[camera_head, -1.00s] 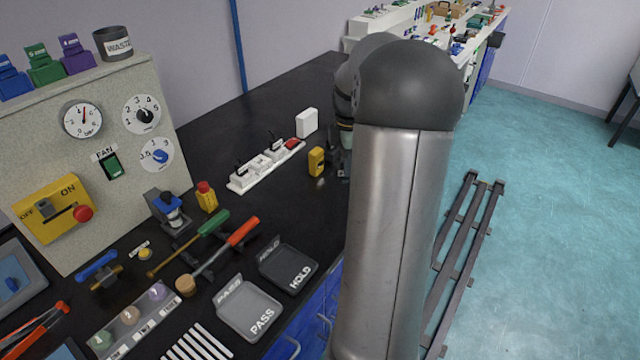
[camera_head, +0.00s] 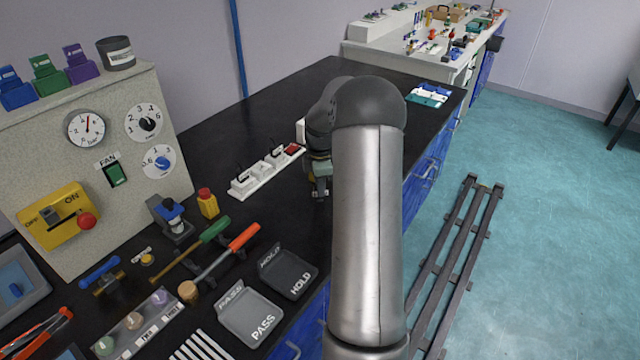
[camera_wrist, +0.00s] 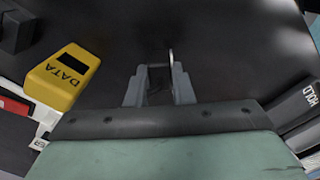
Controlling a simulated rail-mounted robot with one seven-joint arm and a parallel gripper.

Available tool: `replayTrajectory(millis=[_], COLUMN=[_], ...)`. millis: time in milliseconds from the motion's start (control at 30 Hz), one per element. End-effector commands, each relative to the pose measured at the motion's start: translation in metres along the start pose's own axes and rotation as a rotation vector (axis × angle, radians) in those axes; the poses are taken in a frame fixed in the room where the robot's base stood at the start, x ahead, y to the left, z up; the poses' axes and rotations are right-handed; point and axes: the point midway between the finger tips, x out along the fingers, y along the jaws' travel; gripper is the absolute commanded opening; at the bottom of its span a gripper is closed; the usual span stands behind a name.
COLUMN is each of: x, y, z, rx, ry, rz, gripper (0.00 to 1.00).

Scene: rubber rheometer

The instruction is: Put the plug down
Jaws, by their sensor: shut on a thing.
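My gripper (camera_head: 320,192) is low over the black bench top, just right of the white socket strip (camera_head: 262,170). In the wrist view its two grey fingers (camera_wrist: 158,85) are shut on a small dark thing between them, which I take to be the plug (camera_wrist: 157,76). Most of it is hidden by the fingers, and I cannot tell whether it touches the bench. A thin pale edge shows at the right finger. The strip's red switch (camera_head: 293,149) is at its far end, and it also shows at the left of the wrist view (camera_wrist: 14,106).
A yellow DATA box (camera_wrist: 62,78) stands left of my fingers in the wrist view. The dark HOLD tray (camera_head: 289,272) and grey PASS tray (camera_head: 250,316) lie nearer on the bench. Bare black bench top (camera_wrist: 225,60) lies ahead of and right of my fingers.

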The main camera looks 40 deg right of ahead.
Motion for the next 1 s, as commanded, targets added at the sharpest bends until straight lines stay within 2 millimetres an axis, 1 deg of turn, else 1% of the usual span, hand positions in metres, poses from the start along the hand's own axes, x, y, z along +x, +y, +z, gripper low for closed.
replayTrajectory(millis=[167, 300, 333, 367, 400, 667, 767, 867, 1000], x=[-0.001, 0.004, 0.002, 0.002, 0.002, 0.001, -0.005, -0.018, -0.048], y=[0.0, 0.0, 0.0, 0.0, 0.0, 0.0, 0.0, 0.001, 0.001], z=[0.0, 0.0, 0.0, 0.0, 0.0, 0.0, 0.0, 0.0, 0.0], rx=[0.0, -0.001, -0.001, -0.001, -0.001, -0.001, 0.0, 0.0, -0.001], ry=[0.0, 0.0, 0.0, 0.0, 0.0, 0.0, 0.0, -0.001, -0.001], rz=[0.001, 0.0, 0.001, 0.001, 0.0, 0.001, 0.002, 0.004, 0.006], gripper=[0.0, 0.0, 0.29, 0.38, 0.43, 0.43, 0.43, 0.43, 0.43])
